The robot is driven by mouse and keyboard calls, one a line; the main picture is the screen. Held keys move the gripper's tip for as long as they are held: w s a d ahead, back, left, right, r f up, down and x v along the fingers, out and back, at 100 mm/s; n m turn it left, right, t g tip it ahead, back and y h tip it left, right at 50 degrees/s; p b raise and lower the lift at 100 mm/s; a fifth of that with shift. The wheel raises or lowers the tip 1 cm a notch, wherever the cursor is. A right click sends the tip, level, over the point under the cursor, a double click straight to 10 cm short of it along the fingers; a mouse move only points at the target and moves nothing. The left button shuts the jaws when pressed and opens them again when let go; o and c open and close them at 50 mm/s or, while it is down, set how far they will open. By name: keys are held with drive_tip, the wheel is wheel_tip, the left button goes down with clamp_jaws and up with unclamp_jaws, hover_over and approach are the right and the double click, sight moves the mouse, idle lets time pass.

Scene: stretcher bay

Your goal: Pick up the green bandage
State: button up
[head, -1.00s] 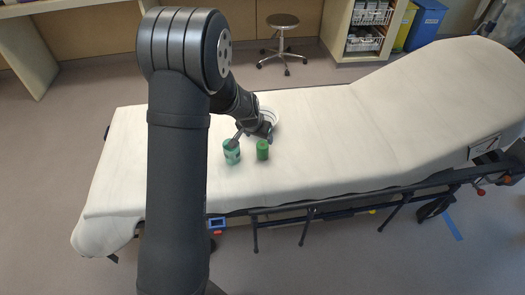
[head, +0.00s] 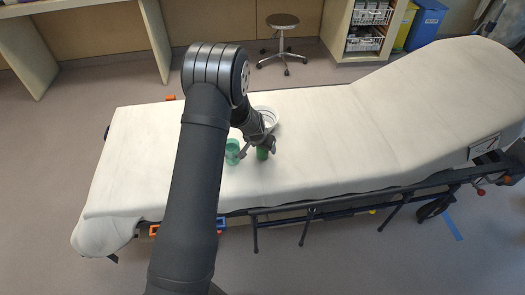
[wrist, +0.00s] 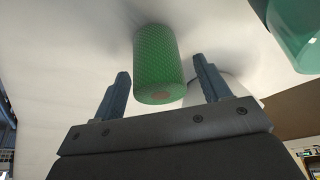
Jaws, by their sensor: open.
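The green bandage (head: 262,154) is a small textured green roll on the white stretcher sheet (head: 330,130). In the wrist view the bandage (wrist: 159,66) shows between and beyond my two fingertips, with its round end facing the camera. My gripper (head: 259,150) is at the bandage in the head view and covers part of it. In the wrist view my gripper (wrist: 160,82) is open, with a finger on each side of the bandage and a gap on both sides. Whether the fingers reach around it fully I cannot tell.
A teal-green cup (head: 232,156) stands just left of the bandage; it also shows at the top right of the wrist view (wrist: 300,32). A white bowl (head: 268,115) lies behind my gripper. The sheet to the right is clear.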

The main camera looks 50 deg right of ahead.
drive_tip(key=shift+d+f, duration=0.15)
drive_tip(key=shift+f, duration=0.1)
drive_tip(key=shift+c, duration=0.2)
drive_tip(key=c, duration=1)
drive_tip(key=shift+c, duration=0.2)
drive_tip(key=shift+r, duration=0.15)
